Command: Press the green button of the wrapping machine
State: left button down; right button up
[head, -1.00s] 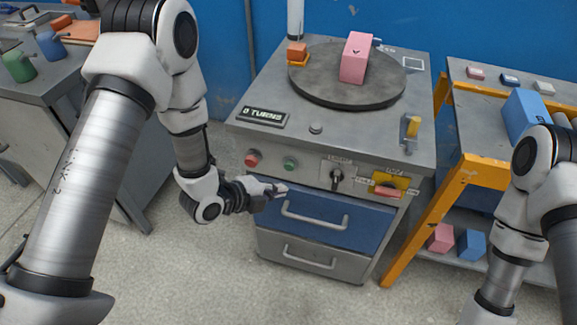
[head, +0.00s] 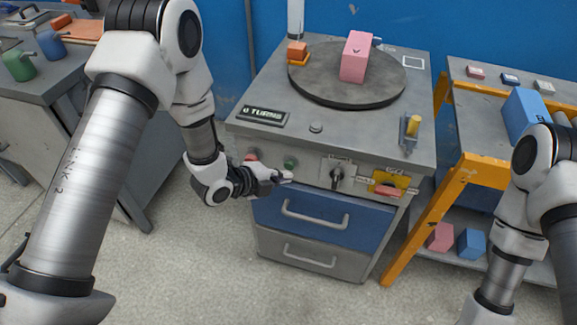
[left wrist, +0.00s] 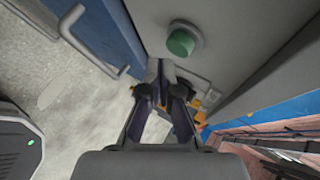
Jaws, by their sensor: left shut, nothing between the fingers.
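The wrapping machine (head: 270,139) is a grey cabinet with a round dark turntable (head: 310,88) on top. A pink block (head: 356,58) stands on the turntable. The green button (head: 290,163) is on the front panel; it also shows large in the left wrist view (left wrist: 181,42). A red button (head: 251,155) is to its left. My left gripper (head: 288,177) is shut and empty, in front of the panel just below the green button. In the left wrist view its fingertips (left wrist: 165,68) are near the button, apart from it in the picture. My right gripper is out of view.
A black selector knob (head: 337,175) and a red handle on a yellow plate (head: 388,190) are right of the button. A blue drawer (head: 340,225) with a bar handle lies below. An orange-framed table (head: 477,170) stands at the right. A grey bench (head: 60,80) stands left.

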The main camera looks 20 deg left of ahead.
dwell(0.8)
pick_arm(q)
jog(key=shift+w, duration=0.45)
